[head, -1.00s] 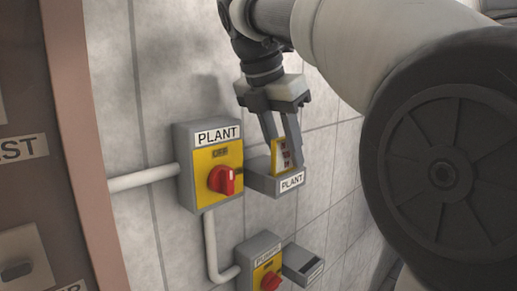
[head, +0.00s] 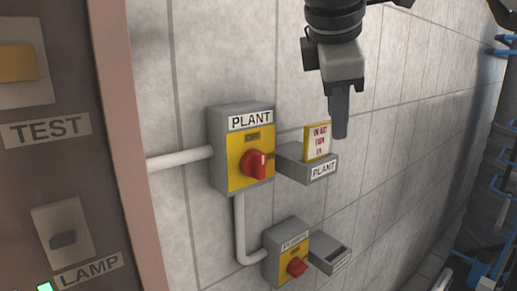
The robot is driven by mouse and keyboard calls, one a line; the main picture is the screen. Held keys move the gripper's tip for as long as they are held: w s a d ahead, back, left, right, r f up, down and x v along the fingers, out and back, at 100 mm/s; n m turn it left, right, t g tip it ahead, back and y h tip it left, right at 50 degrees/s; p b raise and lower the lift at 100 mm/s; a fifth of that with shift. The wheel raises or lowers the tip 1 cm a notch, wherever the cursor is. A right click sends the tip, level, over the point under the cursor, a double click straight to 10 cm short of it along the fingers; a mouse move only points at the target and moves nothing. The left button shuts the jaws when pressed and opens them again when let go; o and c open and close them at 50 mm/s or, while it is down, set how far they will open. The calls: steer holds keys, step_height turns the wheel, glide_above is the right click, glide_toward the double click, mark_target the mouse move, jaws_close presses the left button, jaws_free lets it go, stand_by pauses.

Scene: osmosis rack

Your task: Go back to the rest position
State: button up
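My gripper (head: 340,130) hangs at the upper middle of the head view, pointing down. It is seen edge-on, so its fingers overlap and I cannot tell whether it is open or shut. Nothing shows at its fingertips. A yellow-edged tag (head: 317,142) with red lettering stands in the grey holder labelled PLANT (head: 309,170). In the picture the gripper is just right of the tag and appears apart from it.
A grey and yellow PLANT switch box (head: 228,150) with a red knob is left of the holder. A smaller switch box (head: 287,255) and a grey holder (head: 330,255) are below. A brown panel (head: 75,190) fills the left. Blue-fitted pipework (head: 490,200) stands at right.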

steer(key=s+f+m+y, duration=0.1)
steer(key=s+f+m, duration=0.3)
steer(key=f, duration=0.4)
steer(key=s+f+m+y, duration=0.1)
steer(key=s+f+m, duration=0.3)
steer(key=f+m, duration=0.2)
steer(key=s+a+f+m+y, duration=0.1)
steer(key=s+f+m, duration=0.3)
steer(key=f, duration=0.6)
steer(key=shift+s+m+g, duration=0.3)
steer(key=shift+s+m, duration=0.05)
steer(key=shift+m, duration=0.25)
steer(key=shift+f, duration=0.1)
